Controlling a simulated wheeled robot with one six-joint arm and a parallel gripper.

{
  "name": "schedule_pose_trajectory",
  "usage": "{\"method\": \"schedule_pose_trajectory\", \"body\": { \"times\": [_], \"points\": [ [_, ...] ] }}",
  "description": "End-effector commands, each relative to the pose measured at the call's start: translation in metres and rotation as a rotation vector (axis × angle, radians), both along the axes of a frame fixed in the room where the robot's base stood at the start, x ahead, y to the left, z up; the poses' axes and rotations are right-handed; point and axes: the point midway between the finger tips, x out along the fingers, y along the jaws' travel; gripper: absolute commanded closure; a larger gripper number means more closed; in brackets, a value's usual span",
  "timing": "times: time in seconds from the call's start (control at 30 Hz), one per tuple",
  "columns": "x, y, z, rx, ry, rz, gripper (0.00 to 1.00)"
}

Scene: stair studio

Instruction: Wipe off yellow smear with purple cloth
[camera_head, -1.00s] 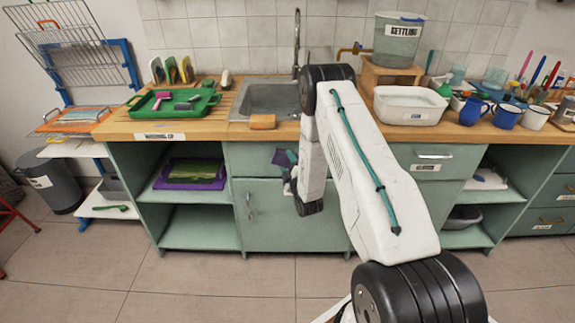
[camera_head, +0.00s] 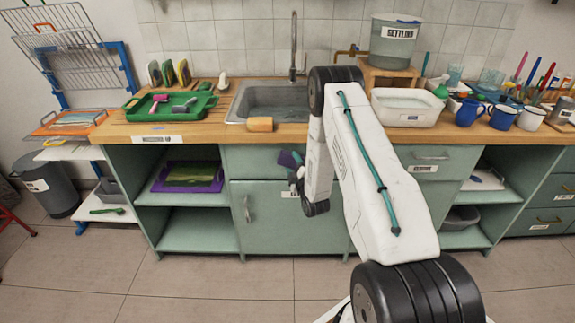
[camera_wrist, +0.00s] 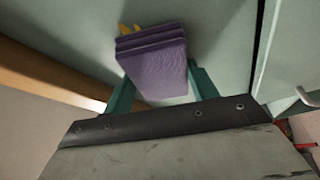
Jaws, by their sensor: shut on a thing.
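My gripper (camera_wrist: 162,88) is shut on the purple cloth (camera_wrist: 155,62), which looks like a thick folded pad between the two green fingers. A bit of the yellow smear (camera_wrist: 128,29) shows on the green panel just past the cloth's far edge in the wrist view. The rest of it is hidden behind the cloth. I cannot tell whether the cloth touches the panel.
The wooden worktop (camera_head: 215,130) runs above the drawer, with an orange-tan block (camera_head: 260,124) at its front edge by the sink (camera_head: 265,100). A cupboard door with a handle (camera_head: 248,208) is below. Open shelves (camera_head: 185,228) lie to the left. The floor in front is clear.

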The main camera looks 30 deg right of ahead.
Motion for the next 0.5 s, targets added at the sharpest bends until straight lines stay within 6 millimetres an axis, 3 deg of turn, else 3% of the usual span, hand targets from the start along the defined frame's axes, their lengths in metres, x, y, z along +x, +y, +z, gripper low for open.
{"method": "schedule_pose_trajectory", "body": {
  "times": [0.5],
  "points": [
    [-0.016,-0.027,0.000,0.000,0.001,-0.002,0.68]
  ]
}}
